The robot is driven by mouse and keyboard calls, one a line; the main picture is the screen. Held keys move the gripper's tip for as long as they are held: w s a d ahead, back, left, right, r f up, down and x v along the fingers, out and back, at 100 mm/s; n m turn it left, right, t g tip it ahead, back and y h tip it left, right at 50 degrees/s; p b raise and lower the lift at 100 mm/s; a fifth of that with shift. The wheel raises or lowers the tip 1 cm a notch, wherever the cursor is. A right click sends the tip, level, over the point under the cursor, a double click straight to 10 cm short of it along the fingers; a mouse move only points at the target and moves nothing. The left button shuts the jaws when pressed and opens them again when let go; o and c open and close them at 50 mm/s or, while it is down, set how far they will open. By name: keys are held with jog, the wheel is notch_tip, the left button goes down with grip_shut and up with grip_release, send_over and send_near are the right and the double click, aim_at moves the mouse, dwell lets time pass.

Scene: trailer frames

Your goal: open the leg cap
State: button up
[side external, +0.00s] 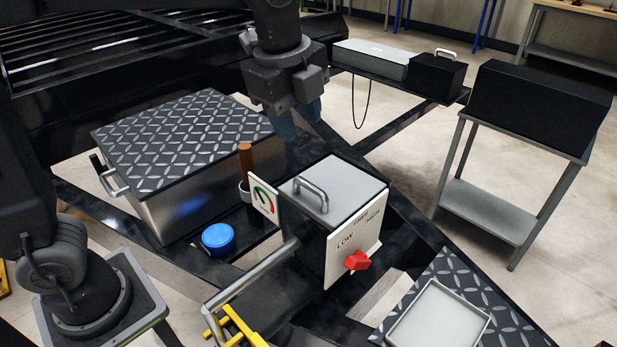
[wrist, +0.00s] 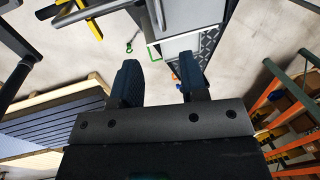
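A round blue cap (side external: 218,238) sits low on the black frame, left of the box with the gauge; I cannot tell for sure that it is the leg cap. I do not make it out in the wrist view. My gripper (side external: 298,122) hangs above and behind the gauge box, to the upper right of the blue cap and apart from it. In the wrist view my gripper (wrist: 160,82) has its two dark blue fingers apart, with nothing between them.
The control box (side external: 335,172) has a top handle (side external: 311,194), a gauge (side external: 264,199) and a red knob (side external: 356,260). A brown cylinder (side external: 245,162) stands near the blue cap. A large tread-plate chest (side external: 185,135) is on the left. A grey bar (side external: 250,277) crosses in front.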

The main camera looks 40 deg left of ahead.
aim_at(309, 184)
jog(key=f, duration=0.4)
jog(key=w+f, duration=0.1)
jog(key=f, duration=0.3)
jog(key=w+f, duration=0.1)
jog(key=f, duration=0.3)
jog(key=shift+w+f, duration=0.25)
jog(key=shift+f, duration=0.15)
jog(key=shift+c, duration=0.5)
grip_shut()
